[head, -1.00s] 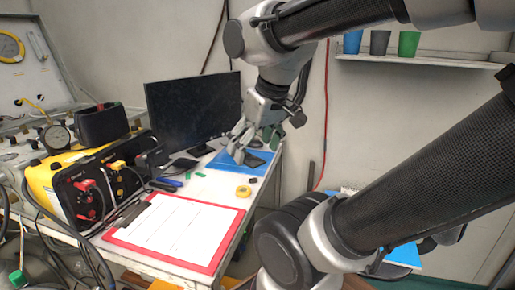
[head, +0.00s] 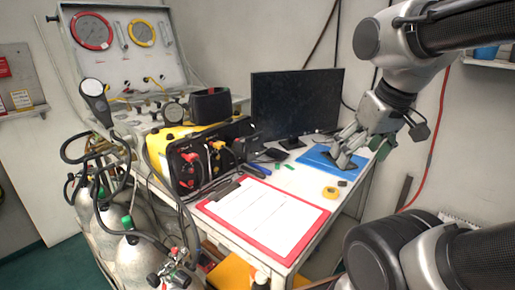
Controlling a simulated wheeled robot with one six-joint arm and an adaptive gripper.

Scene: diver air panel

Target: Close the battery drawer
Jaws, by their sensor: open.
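My gripper (head: 348,157) is at the right, fingers pointing down over the blue mat (head: 316,158) on the table. It is open, and no held object can be made out. A yellow and black equipment case (head: 190,158) with red and yellow connectors on its front stands on the left of the table, well apart from my gripper. I cannot make out a battery drawer, or whether one stands open, at this size.
A red clipboard (head: 318,222) with white paper lies at the table's front. A dark monitor (head: 292,103) stands behind the mat. A yellow tape roll (head: 330,193) lies near the right edge. Gas cylinders (head: 133,256) and hoses crowd the left. A gauge panel (head: 122,45) stands behind.

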